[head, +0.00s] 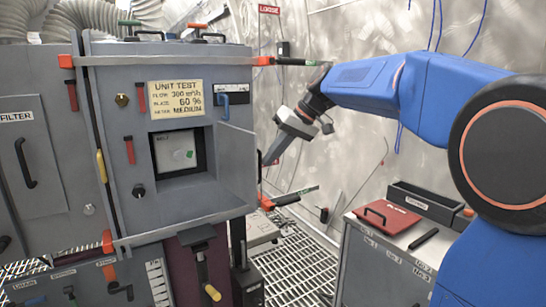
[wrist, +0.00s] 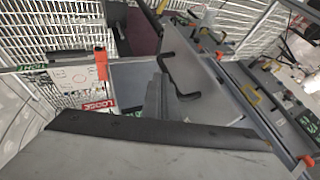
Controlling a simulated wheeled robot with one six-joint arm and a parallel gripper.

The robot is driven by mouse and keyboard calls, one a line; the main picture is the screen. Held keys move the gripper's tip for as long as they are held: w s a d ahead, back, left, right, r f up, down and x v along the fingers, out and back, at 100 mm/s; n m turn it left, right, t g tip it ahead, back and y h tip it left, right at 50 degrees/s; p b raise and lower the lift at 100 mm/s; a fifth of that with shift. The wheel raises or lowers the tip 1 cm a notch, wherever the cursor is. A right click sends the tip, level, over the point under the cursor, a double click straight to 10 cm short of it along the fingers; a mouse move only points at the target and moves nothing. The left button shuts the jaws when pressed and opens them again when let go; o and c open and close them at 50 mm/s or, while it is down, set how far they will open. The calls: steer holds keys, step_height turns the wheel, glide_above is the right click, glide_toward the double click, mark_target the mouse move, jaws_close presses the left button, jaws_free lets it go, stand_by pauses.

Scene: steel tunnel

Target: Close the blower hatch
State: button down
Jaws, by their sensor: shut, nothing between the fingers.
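The blower hatch (head: 237,163) is a grey panel on the blower unit (head: 110,180). In the wrist view the closed fingers (wrist: 158,84) lie close beside a grey panel with a bent black handle (wrist: 176,68), apparently the hatch. I cannot tell whether they touch it.
Orange-tipped bars (head: 290,61) stick out from the unit's right side above and below (head: 288,197) my gripper. A grey cabinet (head: 375,265) with a red case (head: 387,224) stands at lower right. Grated floor (head: 300,262) lies between them.

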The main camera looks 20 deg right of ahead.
steer(key=s+a+m+t+h, duration=0.2)
steer(key=s+a+m, duration=0.15)
steer(key=a, duration=0.35)
steer(key=s+a+m+t+h, duration=0.1)
steer(key=s+a+m, duration=0.1)
steer(key=a+m, duration=0.3)
steer(key=w+a+m+h, duration=0.3)
steer(key=w+a+m, duration=0.1)
steer(key=a, duration=0.5)
steer(key=w+a+m+h, duration=0.3)
steer(key=w+a, duration=0.2)
steer(key=a, duration=0.5)
steer(key=shift+w+a+m+t, duration=0.3)
steer(key=shift+w+m, duration=0.05)
steer(key=shift+w+r, duration=0.1)
steer(key=shift+r, duration=0.1)
